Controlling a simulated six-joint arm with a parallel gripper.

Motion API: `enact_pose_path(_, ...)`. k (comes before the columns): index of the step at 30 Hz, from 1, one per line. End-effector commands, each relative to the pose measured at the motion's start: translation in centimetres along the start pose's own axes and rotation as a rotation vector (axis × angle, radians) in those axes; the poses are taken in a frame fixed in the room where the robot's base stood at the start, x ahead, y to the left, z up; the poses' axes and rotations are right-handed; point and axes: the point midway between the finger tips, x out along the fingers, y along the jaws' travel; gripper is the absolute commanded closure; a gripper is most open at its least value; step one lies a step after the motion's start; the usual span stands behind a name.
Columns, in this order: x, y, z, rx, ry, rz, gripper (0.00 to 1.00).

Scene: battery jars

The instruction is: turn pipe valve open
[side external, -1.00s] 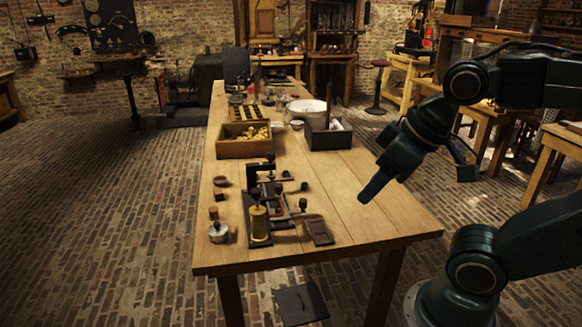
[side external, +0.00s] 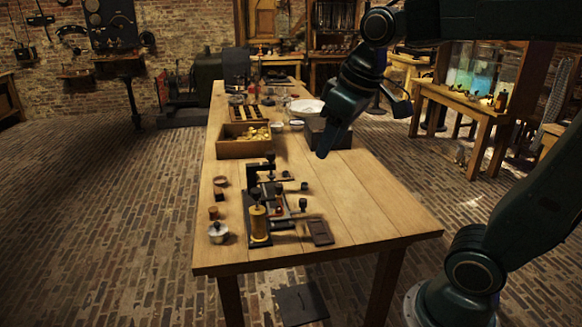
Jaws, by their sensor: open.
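A small dark apparatus (side external: 258,238) with a brass cylinder (side external: 258,221) stands near the front of the wooden bench. Several short arms with black knobs (side external: 303,203) stick out to its right. I cannot make out for certain which part is the pipe valve. My gripper (side external: 322,153) points down over the right half of the bench, behind and to the right of the apparatus and well apart from it. It is open, and I see nothing held in it. My gripper and forearm cover part of the dark box behind them.
A wooden tray (side external: 229,150) of yellow pieces sits behind the apparatus. The dark box (side external: 313,128) and a white bowl (side external: 305,107) are farther back. A small metal pot (side external: 218,233) and a dark flat plate (side external: 320,232) flank the apparatus. The bench's right front (side external: 375,215) is clear.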

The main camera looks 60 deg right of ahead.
Motion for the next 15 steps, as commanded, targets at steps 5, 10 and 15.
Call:
enact_pose_path(5,1.1,1.8,-3.8,-0.018,-0.052,0.003,0.53)
enact_pose_path(10,2.6,3.6,-7.0,-0.036,-0.097,0.002,0.53)
enact_pose_path(15,4.6,5.6,-10.0,-0.055,-0.142,-0.002,0.53)
